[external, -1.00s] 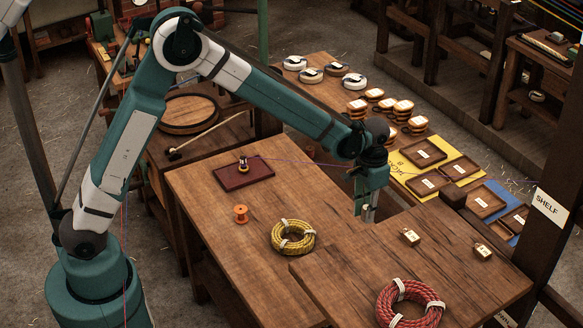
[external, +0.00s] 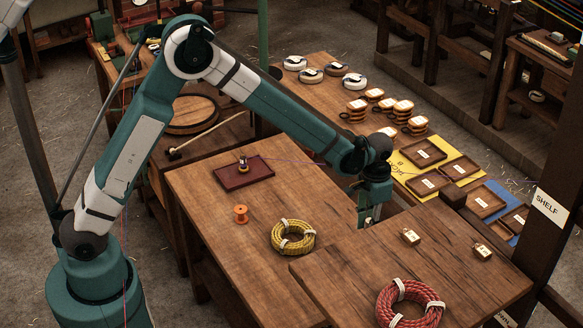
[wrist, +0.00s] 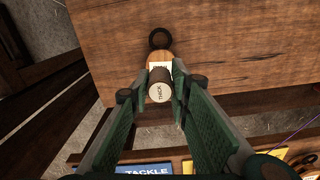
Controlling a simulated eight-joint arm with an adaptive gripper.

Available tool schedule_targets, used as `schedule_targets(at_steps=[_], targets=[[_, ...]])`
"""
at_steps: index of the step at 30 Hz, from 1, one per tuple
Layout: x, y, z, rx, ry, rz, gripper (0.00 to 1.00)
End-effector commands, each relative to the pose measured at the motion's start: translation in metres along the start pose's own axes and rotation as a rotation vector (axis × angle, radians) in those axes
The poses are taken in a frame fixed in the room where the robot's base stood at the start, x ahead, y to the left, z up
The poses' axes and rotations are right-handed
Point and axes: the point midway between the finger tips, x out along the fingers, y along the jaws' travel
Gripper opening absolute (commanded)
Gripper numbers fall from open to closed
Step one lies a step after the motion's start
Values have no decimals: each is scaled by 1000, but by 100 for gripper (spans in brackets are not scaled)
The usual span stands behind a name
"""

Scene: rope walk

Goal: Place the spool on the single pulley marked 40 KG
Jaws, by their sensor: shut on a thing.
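My gripper (wrist: 161,83) is low at the gap beside the front table in the external view, where its fingertips are largely hidden. In the wrist view it is shut on a dark brown cylinder (wrist: 160,92) with a pale end marked THICK, which looks like a spool. Just beyond it is an orange wooden pulley (wrist: 158,58) with a white label and dark ring, over the wood top. Its label is mostly covered, so I cannot read 40 KG. I cannot tell whether cylinder and pulley touch. Several similar labelled orange pulleys (external: 401,108) stand on the back bench.
An orange spool (external: 241,214) and yellow rope coil (external: 280,244) lie on the left table. A dark red tray (external: 230,181) holds a small upright item.

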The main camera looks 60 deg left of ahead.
Motion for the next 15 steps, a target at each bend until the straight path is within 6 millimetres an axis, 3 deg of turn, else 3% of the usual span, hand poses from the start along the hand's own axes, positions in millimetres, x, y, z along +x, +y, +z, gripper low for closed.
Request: schedule_targets(at_steps=[6, 15], targets=[[22, 0, 0, 0, 0, 0, 9], [23, 0, 0, 0, 0, 0, 9]])
